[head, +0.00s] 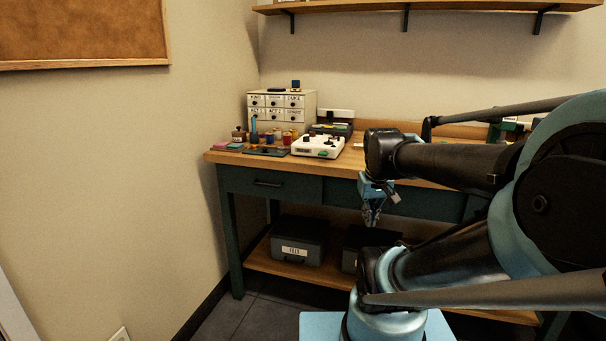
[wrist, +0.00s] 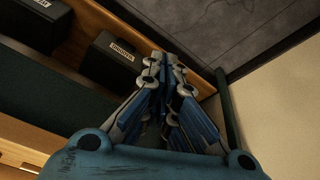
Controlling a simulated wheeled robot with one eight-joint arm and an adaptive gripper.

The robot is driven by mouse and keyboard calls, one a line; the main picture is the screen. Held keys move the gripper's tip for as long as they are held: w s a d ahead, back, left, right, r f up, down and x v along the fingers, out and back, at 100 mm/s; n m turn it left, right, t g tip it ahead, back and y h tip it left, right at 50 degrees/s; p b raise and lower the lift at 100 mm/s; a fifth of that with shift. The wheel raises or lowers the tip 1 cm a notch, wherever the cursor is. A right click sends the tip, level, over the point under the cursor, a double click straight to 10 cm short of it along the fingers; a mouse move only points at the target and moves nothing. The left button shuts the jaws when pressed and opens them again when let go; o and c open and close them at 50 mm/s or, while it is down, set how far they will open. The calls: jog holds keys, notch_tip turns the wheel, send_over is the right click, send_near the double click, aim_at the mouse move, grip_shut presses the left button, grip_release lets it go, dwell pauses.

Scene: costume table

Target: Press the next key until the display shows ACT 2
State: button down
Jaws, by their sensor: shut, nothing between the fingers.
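A white device with dark and green keys, which looks like the keyed display unit (head: 318,146), sits on the workbench near its front edge in the head view. Its display text is too small to read. My gripper (head: 371,222) hangs in front of the bench, below the tabletop and to the right of the device, well apart from it. In the wrist view my gripper (wrist: 168,62) has its fingers together, with nothing between them. The device does not show in the wrist view.
A labelled drawer cabinet (head: 283,108) stands behind the device, with colourful spools (head: 286,138) and a dark tray (head: 266,151) to its left. Dark boxes (head: 299,240) sit on the lower shelf. A wall shelf (head: 440,7) hangs above.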

jog(key=s+f+m+g, duration=0.1)
jog(key=s+f, duration=0.5)
jog(key=s, duration=0.1)
jog(key=shift+s+a+f, duration=0.25)
